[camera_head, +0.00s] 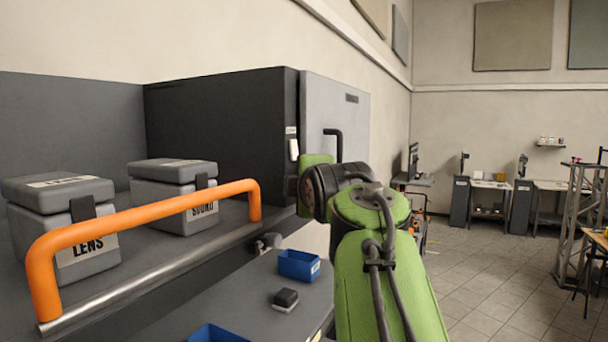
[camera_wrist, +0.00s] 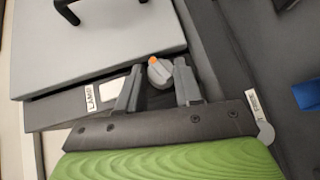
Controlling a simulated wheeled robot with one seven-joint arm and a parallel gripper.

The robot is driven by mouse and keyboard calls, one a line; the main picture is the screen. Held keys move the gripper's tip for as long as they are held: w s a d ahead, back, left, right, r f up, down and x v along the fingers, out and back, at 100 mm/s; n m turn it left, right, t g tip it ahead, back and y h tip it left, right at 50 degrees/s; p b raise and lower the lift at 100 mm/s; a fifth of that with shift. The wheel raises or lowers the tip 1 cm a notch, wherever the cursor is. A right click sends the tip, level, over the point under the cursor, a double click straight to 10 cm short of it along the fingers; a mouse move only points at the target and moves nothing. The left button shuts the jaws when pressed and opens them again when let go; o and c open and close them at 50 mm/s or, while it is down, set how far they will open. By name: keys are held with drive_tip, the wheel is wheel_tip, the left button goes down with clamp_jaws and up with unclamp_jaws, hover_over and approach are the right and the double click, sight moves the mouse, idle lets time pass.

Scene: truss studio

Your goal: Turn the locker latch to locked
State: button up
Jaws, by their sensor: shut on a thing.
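The latch (camera_wrist: 161,74) is a small grey knob with an orange mark at its upper-left end, toward the door, in the wrist view. My gripper (camera_wrist: 158,70) has one finger on each side of the knob and is shut on it. The locker door (camera_wrist: 90,45) is light grey with a black handle; in the head view the door (camera_head: 350,115) looks closed against the dark cabinet (camera_head: 215,125). In the head view my green wrist hides the fingers and the latch.
An orange rail (camera_head: 150,215) edges the shelf at left, with a LENS case (camera_head: 60,210) and a SOUND case (camera_head: 175,190) behind it. Below are a blue bin (camera_head: 299,265) and a small dark block (camera_head: 286,298). Open tiled floor (camera_head: 490,270) lies at right.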

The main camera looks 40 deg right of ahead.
drive_tip(key=shift+r+m+g+y, duration=0.15)
drive_tip(key=shift+m+g+y, duration=0.35)
idle(0.3)
drive_tip(key=o, duration=0.8)
drive_tip(key=shift+c, duration=0.2)
drive_tip(key=shift+d, duration=0.1)
drive_tip(key=v, duration=1.5)
drive_tip(key=shift+s+r, duration=0.15)
drive_tip(key=shift+s, duration=0.15)
